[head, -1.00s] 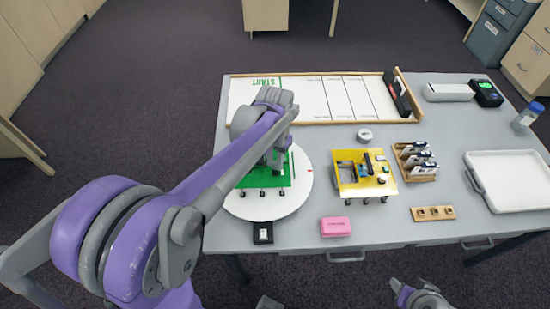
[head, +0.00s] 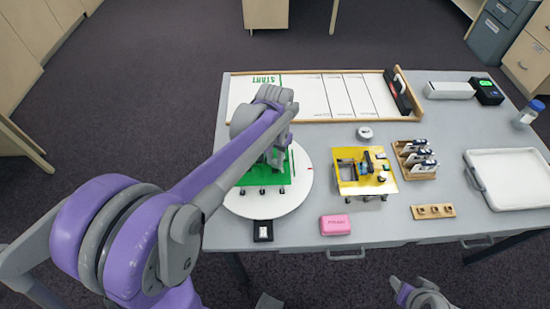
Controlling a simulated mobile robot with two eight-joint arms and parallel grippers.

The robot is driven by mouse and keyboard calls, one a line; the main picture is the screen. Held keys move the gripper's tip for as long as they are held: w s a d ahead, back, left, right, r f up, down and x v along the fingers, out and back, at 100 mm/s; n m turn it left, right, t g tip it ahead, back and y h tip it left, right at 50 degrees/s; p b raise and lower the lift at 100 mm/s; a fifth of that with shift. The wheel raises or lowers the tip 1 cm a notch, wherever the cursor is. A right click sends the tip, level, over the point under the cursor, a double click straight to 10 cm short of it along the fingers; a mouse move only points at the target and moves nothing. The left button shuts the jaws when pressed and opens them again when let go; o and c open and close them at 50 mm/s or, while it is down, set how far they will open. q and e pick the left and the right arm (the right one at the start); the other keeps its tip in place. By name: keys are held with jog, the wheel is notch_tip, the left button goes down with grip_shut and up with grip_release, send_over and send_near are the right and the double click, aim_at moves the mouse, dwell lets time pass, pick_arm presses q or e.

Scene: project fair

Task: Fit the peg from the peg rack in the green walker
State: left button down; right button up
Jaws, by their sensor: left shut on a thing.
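The green walker (head: 255,177), a green plate on short dark legs, stands on a round white turntable (head: 236,205) at the table's left. My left gripper (head: 276,158) is low over the walker's back right part and shut on what seems to be the peg, which my arm and fingers hide. I cannot tell whether it touches the walker. The wooden peg rack (head: 433,211) lies at the front right with dark spots along its top, too small to tell as pegs or holes. My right gripper (head: 424,296) shows only partly at the bottom edge, away from the table.
A yellow walker (head: 348,186) stands right of the turntable, with a pink box (head: 335,225) before it. A black device (head: 263,230) sits at the turntable's front. A wooden card rack (head: 414,158), white tray (head: 505,178) and white track board (head: 309,98) take up other parts.

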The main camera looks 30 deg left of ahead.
pick_arm(q)
jog(key=shift+f+b, duration=0.55)
jog(key=shift+f, duration=0.25)
pick_arm(e)
jog(key=shift+s+f, duration=0.15)
jog(key=shift+f, duration=0.5)
dwell(0.9)
pick_arm(q)
jog(key=c, duration=0.6)
grip_release()
jog(key=shift+r, duration=0.2)
pick_arm(e)
jog(key=shift+r, duration=0.15)
pick_arm(q)
jog(key=shift+r+p, duration=2.25)
jog(key=shift+r, duration=1.35)
pick_arm(e)
jog(key=r, duration=0.1)
jog(key=w+r, duration=0.1)
jog(key=r, duration=0.3)
jog(key=shift+w+r, duration=0.15)
jog(key=shift+w, duration=0.2)
